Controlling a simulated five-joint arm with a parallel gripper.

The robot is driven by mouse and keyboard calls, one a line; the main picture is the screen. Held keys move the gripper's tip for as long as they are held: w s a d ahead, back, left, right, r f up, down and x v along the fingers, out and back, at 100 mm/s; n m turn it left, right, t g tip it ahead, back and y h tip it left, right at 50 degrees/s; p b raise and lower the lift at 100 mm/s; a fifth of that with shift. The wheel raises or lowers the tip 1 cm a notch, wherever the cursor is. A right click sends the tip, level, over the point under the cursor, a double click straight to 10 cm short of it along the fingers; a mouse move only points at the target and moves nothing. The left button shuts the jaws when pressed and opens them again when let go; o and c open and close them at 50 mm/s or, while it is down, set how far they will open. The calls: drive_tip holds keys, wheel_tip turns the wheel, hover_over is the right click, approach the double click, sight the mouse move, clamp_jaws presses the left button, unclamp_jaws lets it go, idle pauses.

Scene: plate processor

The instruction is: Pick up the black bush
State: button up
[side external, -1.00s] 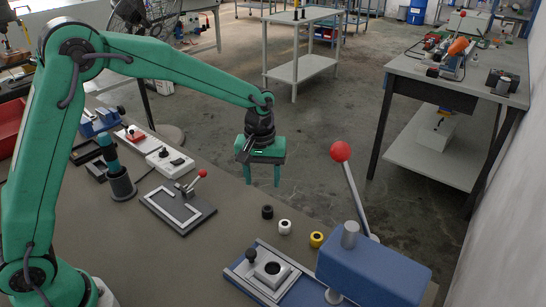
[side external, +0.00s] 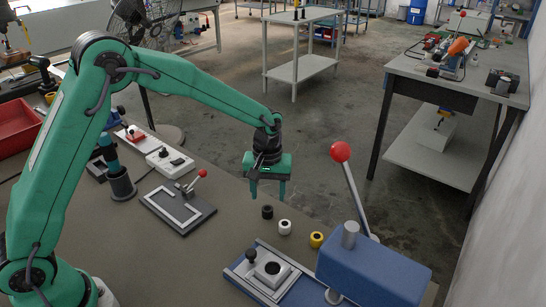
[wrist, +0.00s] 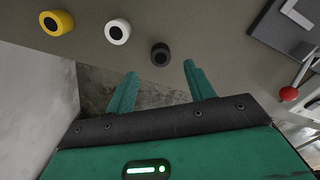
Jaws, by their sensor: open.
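The black bush (side external: 267,212) is a short dark cylinder with a hole, standing on the table near its far edge. In the wrist view the black bush (wrist: 160,54) lies just beyond the fingertips, between their lines. My gripper (side external: 267,196) is green and hangs above and slightly behind the bush in the side view. In the wrist view my gripper (wrist: 159,68) has its two fingers apart with nothing between them. The fingers do not appear to touch the bush.
A white bush (side external: 285,227) and a yellow bush (side external: 317,239) stand in a row beside the black one. A blue press (side external: 372,272) with a red-knobbed lever stands at the front right. A dark fixture plate (side external: 178,210) with a red-knobbed clamp lies to the left.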

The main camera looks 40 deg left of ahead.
sight(267, 208)
drive_tip(key=shift+s+f, duration=0.15)
drive_tip(key=shift+f, duration=2.45)
drive_tip(key=c, duration=1)
drive_tip(key=shift+c, duration=0.2)
drive_tip(key=shift+r, duration=0.75)
drive_tip(key=r, duration=0.3)
drive_tip(key=shift+s+d+r, duration=0.1)
drive_tip(key=shift+s+d, duration=0.1)
drive_tip(key=shift+d, duration=0.1)
drive_tip(key=s+d+r, duration=0.6)
drive_tip(key=s+d, duration=0.1)
drive_tip(key=shift+s+d+r, duration=0.15)
drive_tip(key=shift+s+d, duration=0.15)
drive_tip(key=shift+d, duration=0.1)
